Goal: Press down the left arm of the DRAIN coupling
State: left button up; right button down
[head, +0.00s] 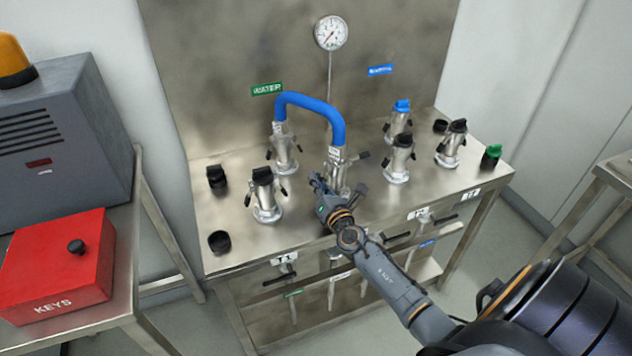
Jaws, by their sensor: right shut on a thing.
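A blue hose (312,103) arches between two steel couplings on the bench. Its left end sits on the coupling (284,155) below the green WATER sign. Its right end sits on a second coupling (337,168), whose white tag is too small to read; I take it as the DRAIN coupling. A dark arm (360,156) of this coupling sticks out to the right. My right gripper (318,184) is at its lower left side, shut on what seems to be its left arm, which is mostly hidden by the fingers. My left gripper is not in view.
A black-capped coupling (264,196) stands close to the left of my right gripper. Several more couplings, one with a blue cap (402,106), stand on the right. A pressure gauge (331,33) is on the back panel. A red KEYS box (58,268) stands at left.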

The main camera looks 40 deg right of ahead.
jog(key=shift+f, duration=0.1)
dwell(0.3)
jog(key=c, duration=1.5)
grip_release()
jog(key=shift+o, duration=0.2)
jog(key=shift+v, duration=3.8)
jog(key=shift+d, duration=0.1)
